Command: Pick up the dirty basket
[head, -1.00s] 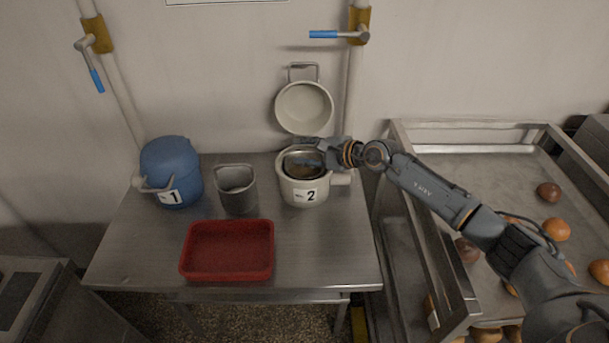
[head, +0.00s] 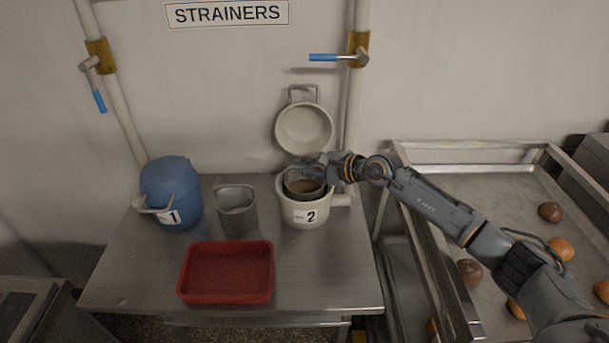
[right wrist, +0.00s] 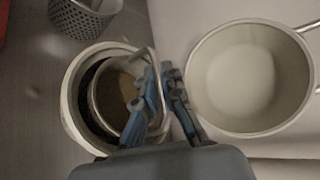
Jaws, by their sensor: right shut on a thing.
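The dirty basket (head: 304,184) is a metal strainer with a brownish inside, and it sits in the white pot marked 2 (head: 306,215). In the right wrist view the basket (right wrist: 108,100) shows inside the pot's rim, with its handle (right wrist: 146,56) arching up between my fingers. My right gripper (head: 318,167) is at the pot's top and shut on the basket's handle; it also shows in the right wrist view (right wrist: 160,95). The pot's white lid (head: 304,129) stands open behind. My left gripper is not in view.
A blue pot marked 1 (head: 170,192), a grey perforated basket (head: 237,212) and a red tray (head: 226,272) share the steel table (head: 130,275). A rack with buns (head: 470,180) stands to the right. Pipes with blue-handled valves run up the wall.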

